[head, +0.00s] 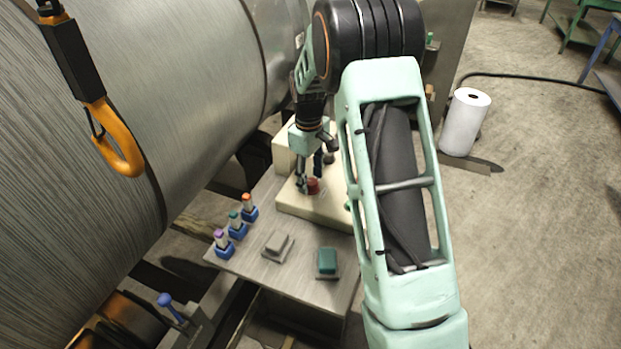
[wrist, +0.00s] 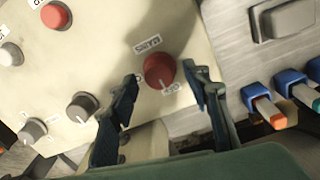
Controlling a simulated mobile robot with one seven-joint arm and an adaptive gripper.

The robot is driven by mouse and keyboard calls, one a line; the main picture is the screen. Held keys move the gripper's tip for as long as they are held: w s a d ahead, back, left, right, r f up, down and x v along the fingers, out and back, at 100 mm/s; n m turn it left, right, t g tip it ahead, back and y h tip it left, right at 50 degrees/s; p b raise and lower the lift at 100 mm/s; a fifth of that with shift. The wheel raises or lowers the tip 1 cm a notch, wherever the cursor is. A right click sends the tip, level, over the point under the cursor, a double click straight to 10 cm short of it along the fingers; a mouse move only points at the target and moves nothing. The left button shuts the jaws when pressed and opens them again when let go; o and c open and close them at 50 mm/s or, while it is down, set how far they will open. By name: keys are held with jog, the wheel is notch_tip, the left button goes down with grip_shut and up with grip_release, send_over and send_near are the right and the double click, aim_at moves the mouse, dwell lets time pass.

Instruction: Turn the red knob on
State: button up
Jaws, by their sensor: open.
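The red knob (wrist: 160,70) sits on a cream panel (wrist: 110,35), with a white pointer mark and small labels beside it in the wrist view. In the head view the red knob (head: 313,186) shows just under my gripper (head: 308,178). In the wrist view my gripper (wrist: 160,92) is open, with one finger to each side of the knob. The fingers look apart from the knob; how high they are above the panel is hard to tell.
Blue holders with coloured-tipped pieces (head: 237,228), a grey block (head: 277,244) and a green block (head: 327,262) are on the table. A large metal cylinder (head: 200,80) stands at left.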

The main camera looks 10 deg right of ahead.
jog(key=shift+f, duration=0.55)
jog(key=c, duration=1.2)
jog(key=shift+o, duration=0.2)
